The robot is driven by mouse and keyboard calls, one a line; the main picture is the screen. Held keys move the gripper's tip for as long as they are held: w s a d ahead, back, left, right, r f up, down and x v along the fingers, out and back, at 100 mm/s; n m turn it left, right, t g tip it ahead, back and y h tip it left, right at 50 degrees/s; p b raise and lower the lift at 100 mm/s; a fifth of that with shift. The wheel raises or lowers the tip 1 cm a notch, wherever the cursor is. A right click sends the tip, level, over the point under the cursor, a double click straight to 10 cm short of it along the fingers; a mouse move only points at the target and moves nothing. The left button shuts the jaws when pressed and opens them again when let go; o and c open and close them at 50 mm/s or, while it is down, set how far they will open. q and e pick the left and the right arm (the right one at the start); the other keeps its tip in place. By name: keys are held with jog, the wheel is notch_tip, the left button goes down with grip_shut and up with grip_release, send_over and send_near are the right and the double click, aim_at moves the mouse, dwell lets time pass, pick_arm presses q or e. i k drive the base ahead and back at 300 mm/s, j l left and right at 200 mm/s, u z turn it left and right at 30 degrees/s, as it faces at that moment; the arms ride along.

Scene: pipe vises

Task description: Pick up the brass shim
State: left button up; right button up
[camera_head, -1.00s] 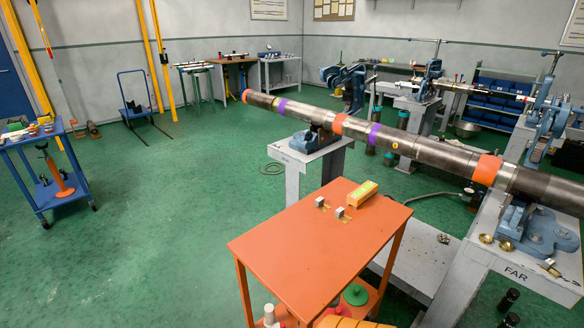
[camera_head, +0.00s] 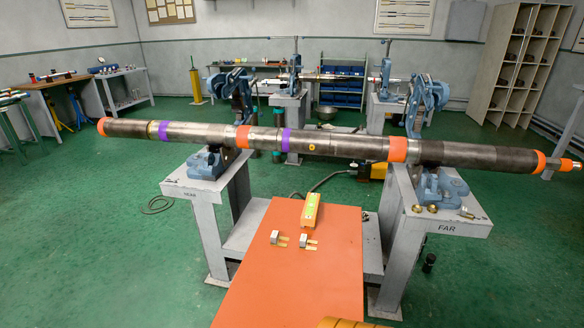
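Two small grey metal blocks lie on the orange cart top (camera_head: 290,290). Thin brass-coloured strips (camera_head: 283,238) show beside the left block (camera_head: 274,237). More brass-coloured strips (camera_head: 311,243) show beside the right block (camera_head: 304,240). I cannot tell which strip is the brass shim. A small brass-coloured piece (camera_head: 467,214) also lies on the FAR stand. Neither of my grippers is in view.
A long steel pipe (camera_head: 340,145) with orange and purple bands spans the NEAR stand (camera_head: 195,187) and FAR stand (camera_head: 455,220) behind the cart. A yellow-orange level (camera_head: 311,209) lies at the cart's back. Green floor is open at left (camera_head: 90,240).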

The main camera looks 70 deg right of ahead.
aim_at(275, 238)
jog(key=i+j+z, duration=0.1)
jog(key=i+z, duration=0.25)
jog(key=z, duration=0.15)
jog(key=i+j+z, duration=0.25)
jog(key=i+z, duration=0.2)
jog(key=i+j+z, duration=0.25)
jog(key=z, duration=0.25)
jog(key=i+j+z, duration=0.2)
jog(key=j+z, duration=0.3)
jog(key=i+j+z, duration=0.15)
jog(key=j+z, duration=0.35)
